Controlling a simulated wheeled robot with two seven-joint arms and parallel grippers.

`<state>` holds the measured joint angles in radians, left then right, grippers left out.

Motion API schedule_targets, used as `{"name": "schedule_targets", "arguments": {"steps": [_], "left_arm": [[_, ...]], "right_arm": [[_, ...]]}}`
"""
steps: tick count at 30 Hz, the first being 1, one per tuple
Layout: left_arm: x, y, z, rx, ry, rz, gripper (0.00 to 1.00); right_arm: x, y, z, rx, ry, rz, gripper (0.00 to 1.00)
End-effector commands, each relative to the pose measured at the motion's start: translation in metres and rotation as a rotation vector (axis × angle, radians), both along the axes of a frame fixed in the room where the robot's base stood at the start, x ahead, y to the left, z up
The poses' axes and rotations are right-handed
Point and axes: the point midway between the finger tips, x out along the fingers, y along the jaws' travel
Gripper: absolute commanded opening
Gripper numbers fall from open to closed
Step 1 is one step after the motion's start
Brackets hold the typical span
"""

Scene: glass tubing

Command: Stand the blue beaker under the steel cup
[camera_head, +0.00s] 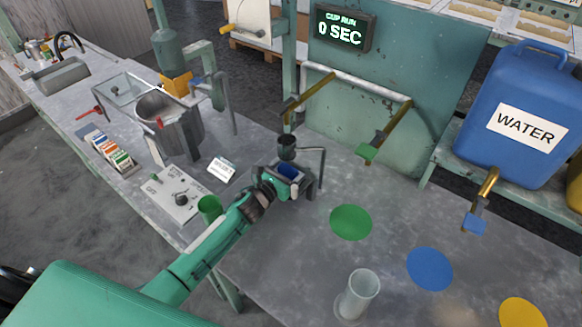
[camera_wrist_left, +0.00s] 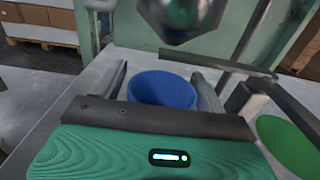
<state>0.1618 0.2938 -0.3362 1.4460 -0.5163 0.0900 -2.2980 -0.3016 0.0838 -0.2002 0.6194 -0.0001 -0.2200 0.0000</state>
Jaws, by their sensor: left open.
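The blue beaker (camera_head: 288,171) stands on the bench, partly hidden by my left gripper (camera_head: 297,180). In the left wrist view the blue beaker (camera_wrist_left: 163,89) is upright between the two fingers, with a gap showing on the right side. The gripper is open around it. The steel cup (camera_head: 287,147) hangs on a bent stand just above the beaker in the head view. In the wrist view the steel cup (camera_wrist_left: 187,15) is above and beyond the beaker, slightly right. I cannot tell whether they line up exactly. My right gripper is not in view.
A green beaker (camera_head: 209,208) stands left of my forearm, and a clear glass cylinder (camera_head: 359,293) stands at the front. Green (camera_head: 351,222), blue (camera_head: 429,269) and yellow (camera_head: 522,313) discs lie on the bench. A blue water container (camera_head: 518,115) stands at right. The bench between the discs is clear.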

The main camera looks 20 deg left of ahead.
Motion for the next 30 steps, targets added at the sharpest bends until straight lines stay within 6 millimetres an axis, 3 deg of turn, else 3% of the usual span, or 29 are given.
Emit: {"name": "schedule_targets", "arguments": {"steps": [5,21,30], "left_arm": [[-0.009,0.003,0.000,0.000,0.001,0.000,0.73],[-0.097,0.035,0.000,0.001,0.001,0.000,0.73],[-0.113,0.041,0.002,0.000,-0.001,0.000,0.73]], "right_arm": [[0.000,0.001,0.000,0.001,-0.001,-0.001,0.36],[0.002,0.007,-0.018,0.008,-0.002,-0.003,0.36],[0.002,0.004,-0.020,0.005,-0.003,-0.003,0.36]]}}
